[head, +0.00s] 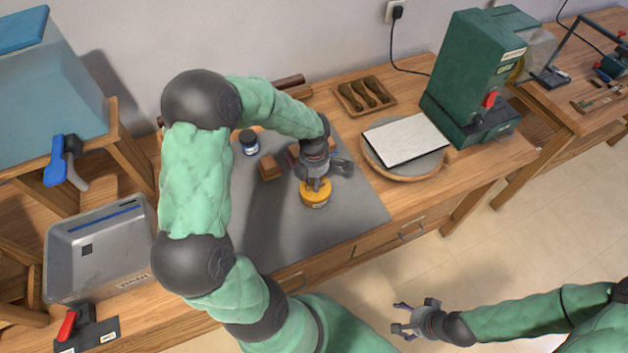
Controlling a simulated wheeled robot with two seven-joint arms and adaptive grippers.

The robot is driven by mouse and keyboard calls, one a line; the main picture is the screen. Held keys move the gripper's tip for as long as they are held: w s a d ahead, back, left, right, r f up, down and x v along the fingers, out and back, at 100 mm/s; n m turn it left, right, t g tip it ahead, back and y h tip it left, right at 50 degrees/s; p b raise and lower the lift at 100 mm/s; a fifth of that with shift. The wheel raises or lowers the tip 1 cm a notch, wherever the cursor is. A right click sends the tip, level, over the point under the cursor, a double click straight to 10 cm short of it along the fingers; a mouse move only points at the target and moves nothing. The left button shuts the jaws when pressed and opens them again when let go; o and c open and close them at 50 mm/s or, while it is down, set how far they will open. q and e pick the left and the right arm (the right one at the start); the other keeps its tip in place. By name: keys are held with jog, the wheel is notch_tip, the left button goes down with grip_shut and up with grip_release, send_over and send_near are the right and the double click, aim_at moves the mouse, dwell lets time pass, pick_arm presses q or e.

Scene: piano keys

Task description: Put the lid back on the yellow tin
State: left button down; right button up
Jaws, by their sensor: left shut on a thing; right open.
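The yellow tin (315,200) stands on the grey mat (345,222), near the mat's front right part. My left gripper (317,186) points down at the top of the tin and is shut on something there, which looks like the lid. The fingers hide part of the top, so I cannot tell whether the lid is seated on the tin or just above it. My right gripper (402,318) is open and empty, low over the floor in front of the bench.
A small dark-capped jar (249,143) and a wooden block (269,167) are on the mat left of the tin. To the right are a round board (440,160) with a white slab (405,139) and a green machine (470,75). The mat's front is clear.

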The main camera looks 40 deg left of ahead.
pick_arm(q)
jog(key=shift+b, duration=0.35)
dwell(0.5)
jog(key=c, duration=1)
grip_release()
jog(key=o, duration=0.4)
jog(key=shift+o, duration=0.2)
jog(key=shift+r+p, duration=1.85)
jog(key=shift+r, duration=1.65)
jog(key=shift+c, duration=0.3)
